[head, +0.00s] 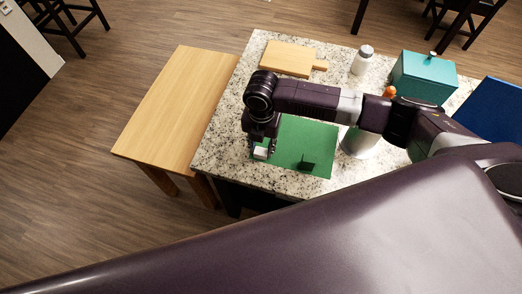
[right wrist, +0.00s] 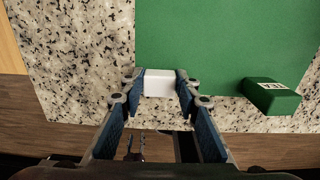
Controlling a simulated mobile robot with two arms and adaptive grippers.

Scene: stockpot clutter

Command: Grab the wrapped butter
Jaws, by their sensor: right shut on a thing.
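The wrapped butter, a small plain white block (head: 261,153), is at the left front part of the green mat (head: 312,135). My right gripper (head: 262,147) points down at it from above. In the right wrist view the white block (right wrist: 159,84) sits between the two fingertips of my right gripper (right wrist: 158,90), which are shut on its sides. I cannot tell whether it touches the surface below. My left gripper is not in view.
A small green box (right wrist: 270,96) with a white label lies right of the butter. On the speckled counter (head: 222,140) are a cutting board (head: 287,58), a white bottle (head: 362,60) and a teal box (head: 424,77). A wooden bench (head: 180,100) stands left.

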